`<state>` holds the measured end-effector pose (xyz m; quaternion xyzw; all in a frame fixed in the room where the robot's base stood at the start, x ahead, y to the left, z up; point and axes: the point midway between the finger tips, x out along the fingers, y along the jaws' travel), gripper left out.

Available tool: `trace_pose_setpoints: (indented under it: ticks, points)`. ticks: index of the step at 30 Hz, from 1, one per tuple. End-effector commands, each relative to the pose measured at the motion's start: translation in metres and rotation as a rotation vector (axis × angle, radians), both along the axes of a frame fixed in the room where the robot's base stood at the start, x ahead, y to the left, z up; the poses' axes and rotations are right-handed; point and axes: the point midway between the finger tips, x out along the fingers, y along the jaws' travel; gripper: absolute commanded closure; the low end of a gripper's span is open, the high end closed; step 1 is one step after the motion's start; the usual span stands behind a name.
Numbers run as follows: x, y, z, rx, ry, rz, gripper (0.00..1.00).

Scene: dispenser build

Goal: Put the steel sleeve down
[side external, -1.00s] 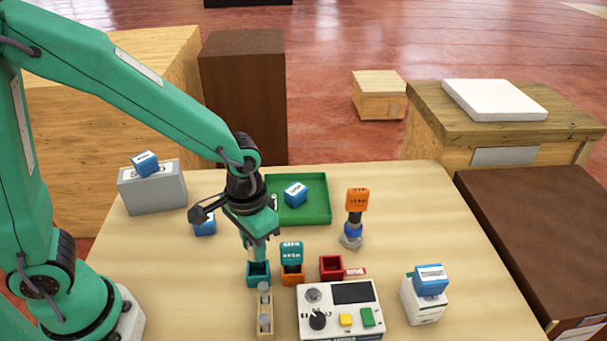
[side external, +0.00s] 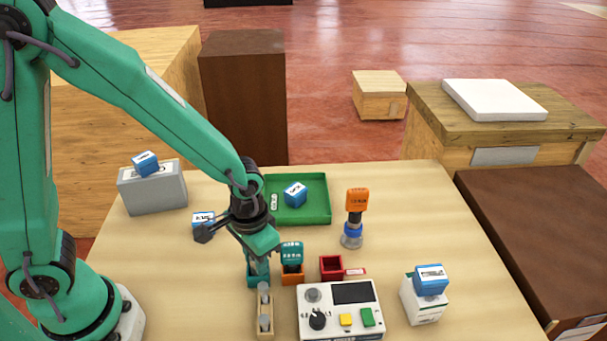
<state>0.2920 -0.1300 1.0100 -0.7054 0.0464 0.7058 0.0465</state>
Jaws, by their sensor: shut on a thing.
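My gripper (side external: 261,272) is shut and points down at the teal open box (side external: 251,280), its fingertips at the box's opening. The steel sleeve it holds is hidden by the fingers at this size, so I cannot tell whether it touches the box floor. Just in front, a wooden holder (side external: 265,328) has grey round-topped parts in it.
An orange box (side external: 292,280) with a teal block, a red box (side external: 331,267) and a control panel (side external: 340,310) stand close on the right. An orange-topped stack (side external: 357,200) stands behind them. A green tray (side external: 315,214) lies at the back.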

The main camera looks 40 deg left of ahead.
Motion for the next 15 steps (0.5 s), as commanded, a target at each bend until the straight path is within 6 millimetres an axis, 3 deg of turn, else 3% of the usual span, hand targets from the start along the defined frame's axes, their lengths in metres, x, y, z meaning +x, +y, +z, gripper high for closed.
trace_pose_setpoints:
  ticks: [13,14,15]
  points:
    - [0.0001,0.0,-0.0082,0.0,-0.001,0.0,1.0]
    - [-0.0001,0.0,-0.0085,0.0,0.0,0.0,0.73]
    - [-0.0002,0.0001,-0.0088,0.0,0.0,0.0,0.65]
